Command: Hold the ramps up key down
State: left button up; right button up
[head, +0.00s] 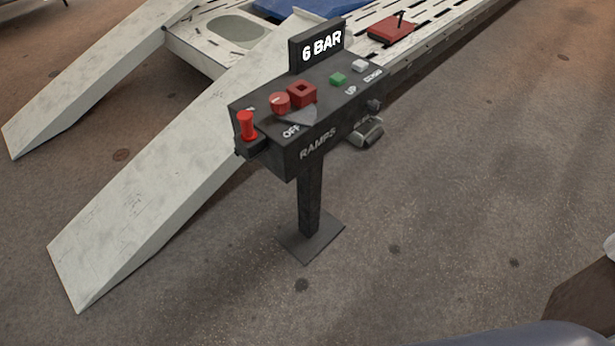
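The control box (275,141) stands on a dark post and carries the word RAMPS on its front face. A small green key (338,79) sits on its sloped top, with the label UP just in front of it. Nothing touches the green key, and I cannot tell whether it is pressed. A white key (360,65) sits to its right, with a label too small to read surely. Two pale ramps, a near one (150,195) and a far one (85,90), slope down to the floor. Neither of my grippers is in view.
A red knob (280,104) marked OFF, a red square piece (302,94) and a red plunger (246,125) share the box. A display (316,47) reads 6 BAR. A grey metal fitting (367,132) hangs at the right end.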

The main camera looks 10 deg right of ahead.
aim_at(337, 79)
jog(key=l+u, duration=0.15)
jog(key=u, duration=0.45)
jog(key=l+u, duration=0.35)
jog(key=l, duration=0.6)
jog(key=l+u, duration=0.3)
jog(key=l, duration=0.65)
jog(key=k+l, duration=0.1)
jog(key=l, duration=0.4)
